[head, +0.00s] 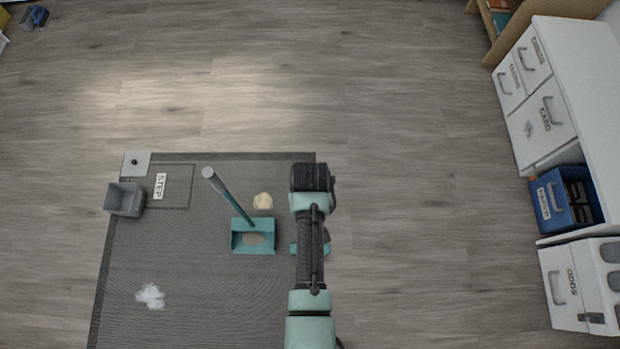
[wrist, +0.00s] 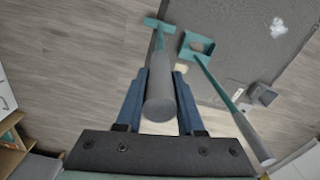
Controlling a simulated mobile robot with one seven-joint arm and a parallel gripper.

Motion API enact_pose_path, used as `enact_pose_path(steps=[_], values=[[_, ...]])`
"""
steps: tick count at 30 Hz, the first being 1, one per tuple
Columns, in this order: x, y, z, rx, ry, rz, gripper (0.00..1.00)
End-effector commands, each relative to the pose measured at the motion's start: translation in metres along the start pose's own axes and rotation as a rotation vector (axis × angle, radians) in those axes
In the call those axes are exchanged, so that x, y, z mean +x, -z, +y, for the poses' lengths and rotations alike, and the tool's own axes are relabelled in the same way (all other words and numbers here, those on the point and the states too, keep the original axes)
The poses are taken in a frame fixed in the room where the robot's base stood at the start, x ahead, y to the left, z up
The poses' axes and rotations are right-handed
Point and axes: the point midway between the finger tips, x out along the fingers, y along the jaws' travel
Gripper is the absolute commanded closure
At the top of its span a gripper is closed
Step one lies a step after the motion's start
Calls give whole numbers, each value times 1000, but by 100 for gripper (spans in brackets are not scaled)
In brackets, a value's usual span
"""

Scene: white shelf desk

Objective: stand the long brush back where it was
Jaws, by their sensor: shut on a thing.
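The long brush has a thick grey handle (wrist: 162,100) and a teal head (wrist: 160,25). In the wrist view my gripper (wrist: 160,88) has its blue fingers shut on either side of the handle, with the head beyond, toward the floor. In the head view my arm covers most of the brush; only bits of its teal head (head: 326,248) show beside the arm, near the mat's right edge. Whether the head touches the mat is unclear. A teal long-handled dustpan (head: 253,251) stands just left, its grey-tipped handle leaning up-left; it also shows in the wrist view (wrist: 187,50).
The dark mat (head: 210,310) bears a grey bin (head: 124,200), a white plate with a black knob (head: 136,163), a beige patch (head: 263,201) and a white patch (head: 151,295). White drawers (head: 541,115) and a blue box (head: 549,203) stand right. Floor between is clear.

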Motion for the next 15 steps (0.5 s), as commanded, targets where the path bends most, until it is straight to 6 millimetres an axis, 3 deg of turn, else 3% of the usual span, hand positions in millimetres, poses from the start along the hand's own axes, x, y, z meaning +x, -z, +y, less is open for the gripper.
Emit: enact_pose_path(steps=[15], values=[[10, 1, 0, 0, -1, 2, 100]])
